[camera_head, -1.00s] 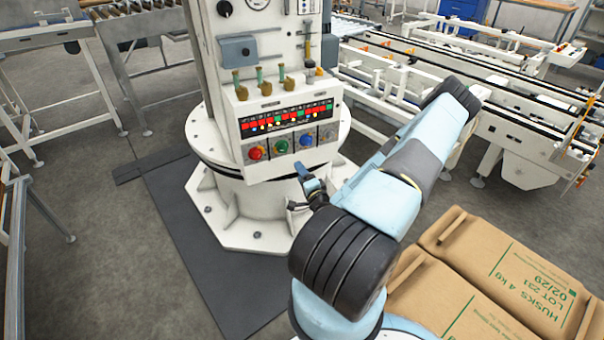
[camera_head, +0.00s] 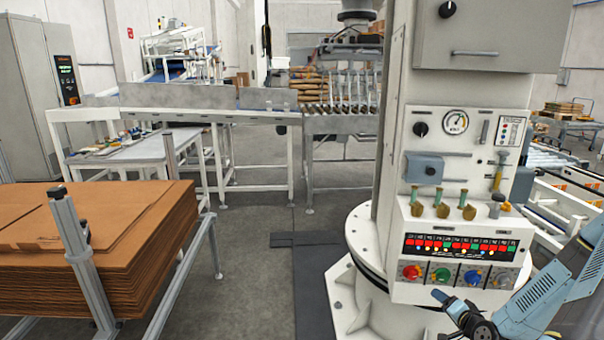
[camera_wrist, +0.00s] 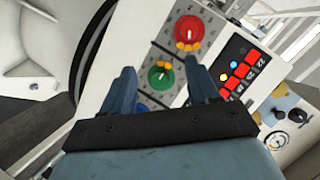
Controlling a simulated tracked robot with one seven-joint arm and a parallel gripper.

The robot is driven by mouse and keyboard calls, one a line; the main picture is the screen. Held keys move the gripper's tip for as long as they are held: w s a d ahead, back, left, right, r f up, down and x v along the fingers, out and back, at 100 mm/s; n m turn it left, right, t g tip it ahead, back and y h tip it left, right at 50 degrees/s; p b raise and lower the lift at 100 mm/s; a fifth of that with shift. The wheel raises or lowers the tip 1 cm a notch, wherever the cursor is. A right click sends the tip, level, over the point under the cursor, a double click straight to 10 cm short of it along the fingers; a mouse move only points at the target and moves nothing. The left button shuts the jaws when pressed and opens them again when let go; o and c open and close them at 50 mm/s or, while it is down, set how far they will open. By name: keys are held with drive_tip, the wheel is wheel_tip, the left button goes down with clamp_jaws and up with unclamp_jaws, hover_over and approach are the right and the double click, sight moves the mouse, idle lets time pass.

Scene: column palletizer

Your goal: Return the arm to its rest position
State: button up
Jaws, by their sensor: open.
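My arm (camera_head: 548,285) enters at the lower right of the head view, blue with dark joints. My gripper (camera_head: 448,303) is in front of the control column, just below the row of knobs. Its jaws are apart and hold nothing. In the wrist view the two blue fingers of my gripper (camera_wrist: 161,78) stand apart, with the green knob (camera_wrist: 160,77) seen between them. The red knob (camera_wrist: 189,30) is beyond the fingertips. I see no clear contact with the panel. The rest of my arm is outside the head view.
The white control column (camera_head: 455,205) with its lit panel (camera_head: 460,246) stands close by my gripper. A stack of brown cardboard sheets (camera_head: 100,260) is on a metal frame at the left. A roller conveyor (camera_head: 340,122) is behind. Grey floor (camera_head: 255,245) lies open between them.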

drive_tip(key=s+a+r+n+g+h, duration=0.2)
drive_tip(key=a+r+n+g, duration=0.2)
drive_tip(key=r, duration=0.9)
drive_tip(key=s+a+r+n+g+h, duration=0.1)
drive_tip(key=a+r+n+g+h, duration=0.2)
drive_tip(key=r, duration=1)
drive_tip(key=s+a+r+n+y, duration=0.1)
drive_tip(key=s+a+r, duration=0.3)
drive_tip(key=s, duration=0.3)
drive_tip(key=s+a+r+g+y, duration=0.1)
drive_tip(key=s+a+r, duration=0.3)
drive_tip(key=s+r, duration=0.2)
drive_tip(key=s+a+r+n+y, duration=0.1)
drive_tip(key=s+a+r, duration=0.4)
drive_tip(key=s, duration=0.3)
drive_tip(key=shift+s+n+y, duration=0.25)
drive_tip(key=shift+n+y, duration=0.05)
drive_tip(key=shift+r, duration=0.1)
drive_tip(key=shift+d, duration=0.3)
